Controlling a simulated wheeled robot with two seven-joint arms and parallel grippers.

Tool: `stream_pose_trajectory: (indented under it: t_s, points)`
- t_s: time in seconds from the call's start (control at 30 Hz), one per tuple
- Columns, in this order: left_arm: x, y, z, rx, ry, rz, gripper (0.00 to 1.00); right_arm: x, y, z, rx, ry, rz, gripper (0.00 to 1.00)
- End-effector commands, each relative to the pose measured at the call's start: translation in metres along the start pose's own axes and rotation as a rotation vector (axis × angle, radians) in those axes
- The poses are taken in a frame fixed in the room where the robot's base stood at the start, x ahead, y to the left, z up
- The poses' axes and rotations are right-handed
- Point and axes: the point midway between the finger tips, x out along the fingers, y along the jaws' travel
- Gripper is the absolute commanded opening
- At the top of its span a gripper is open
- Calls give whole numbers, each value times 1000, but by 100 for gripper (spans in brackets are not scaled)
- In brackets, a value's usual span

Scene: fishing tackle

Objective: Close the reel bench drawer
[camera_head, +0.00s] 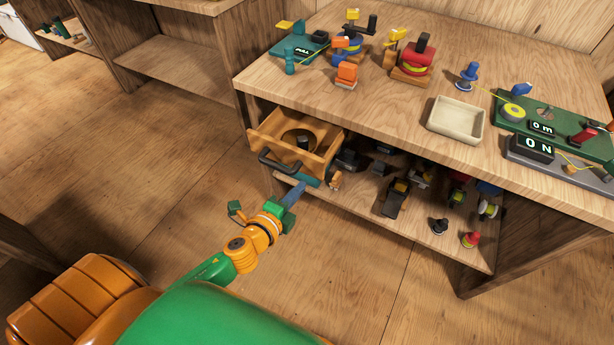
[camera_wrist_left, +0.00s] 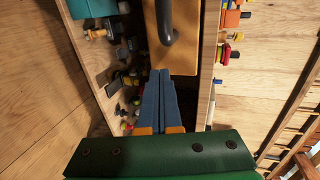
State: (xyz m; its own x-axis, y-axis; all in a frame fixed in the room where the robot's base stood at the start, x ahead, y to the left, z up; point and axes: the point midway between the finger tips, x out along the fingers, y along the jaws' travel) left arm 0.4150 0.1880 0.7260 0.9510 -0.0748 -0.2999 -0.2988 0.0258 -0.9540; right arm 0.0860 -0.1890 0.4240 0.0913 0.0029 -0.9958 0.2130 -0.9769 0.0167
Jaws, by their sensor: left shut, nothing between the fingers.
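The reel bench drawer (camera_head: 322,138) is a light wooden box under the left end of the bench top. It stands pulled out, with a dark round item (camera_head: 303,143) inside. Its dark bar handle (camera_head: 285,168) is on the front, and the handle also shows in the left wrist view (camera_wrist_left: 168,28) on the wooden front panel (camera_wrist_left: 192,50). My left gripper (camera_head: 302,184) is shut and empty, its blue fingers (camera_wrist_left: 160,73) together just below the drawer front. I cannot tell whether the tips touch it. My right gripper is not in view.
The bench top (camera_head: 390,108) carries several reels, a cream tray (camera_head: 456,119) and a green board (camera_head: 560,124) with displays. A shelf (camera_head: 345,197) under it holds several small dark and coloured items. The wooden floor left of the bench is clear.

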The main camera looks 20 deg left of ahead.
Motion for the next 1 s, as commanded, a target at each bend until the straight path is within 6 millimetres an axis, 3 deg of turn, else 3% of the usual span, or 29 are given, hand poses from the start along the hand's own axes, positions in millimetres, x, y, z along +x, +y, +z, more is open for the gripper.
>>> stream_pose_trajectory:
  t_s: [0.1, 0.3, 0.77, 1.0]
  points:
    - [22, -7, 0, 0, -1, -3, 0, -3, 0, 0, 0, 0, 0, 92]
    - [42, -11, 0, -2, 0, 0, 0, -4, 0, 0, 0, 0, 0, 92]
    - [46, -12, 0, -2, 0, 0, 0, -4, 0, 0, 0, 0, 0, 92]
    - [69, -20, 0, -1, -1, -2, 0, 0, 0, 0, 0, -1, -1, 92]
